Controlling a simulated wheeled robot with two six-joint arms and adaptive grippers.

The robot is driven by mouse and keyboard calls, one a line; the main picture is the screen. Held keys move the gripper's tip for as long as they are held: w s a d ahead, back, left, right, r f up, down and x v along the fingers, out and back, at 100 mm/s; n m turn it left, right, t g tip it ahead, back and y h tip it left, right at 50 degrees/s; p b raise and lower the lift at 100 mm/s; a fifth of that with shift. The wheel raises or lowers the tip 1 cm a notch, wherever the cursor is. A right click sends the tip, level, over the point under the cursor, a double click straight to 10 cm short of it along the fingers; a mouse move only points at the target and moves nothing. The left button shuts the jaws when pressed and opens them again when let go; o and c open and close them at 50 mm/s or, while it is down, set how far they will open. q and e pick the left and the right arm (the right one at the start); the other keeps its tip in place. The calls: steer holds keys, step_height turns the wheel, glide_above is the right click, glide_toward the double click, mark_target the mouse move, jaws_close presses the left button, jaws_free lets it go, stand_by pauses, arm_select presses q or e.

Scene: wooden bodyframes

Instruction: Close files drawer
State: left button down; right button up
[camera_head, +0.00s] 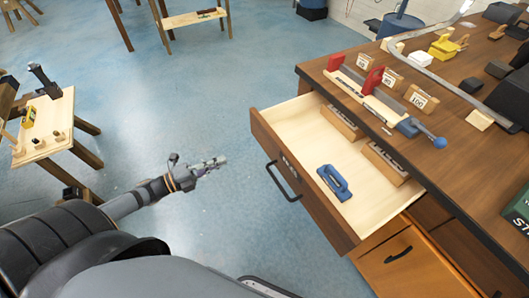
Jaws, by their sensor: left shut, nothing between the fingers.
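The files drawer (262,125) is pulled out from the wooden workbench (312,79), with its light inside showing. A blue-handled tool (334,182) and wooden blocks with grey strips (385,163) lie in it. Its dark front handle (283,182) faces left. My left gripper (222,160) is shut and empty, in the air to the left of the drawer front and apart from the handle. My right gripper is not in view.
A lower orange-brown drawer front (398,255) is below the open drawer. The bench top holds a red-and-wood clamp (371,92), number cards (421,97) and several tools. A small wooden table (47,122) stands at the left. Blue floor (215,85) is clear between them.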

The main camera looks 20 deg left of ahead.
arm_select(q)
steer(key=b, duration=0.4)
glide_toward(264, 141)
steer(key=x, duration=0.5)
steer(key=shift+w+d+r+b, duration=0.1)
steer(key=shift+w+d+b, duration=0.1)
steer(key=shift+b, duration=0.2)
steer(key=shift+w+d, duration=0.45)
steer(key=shift+w, duration=0.1)
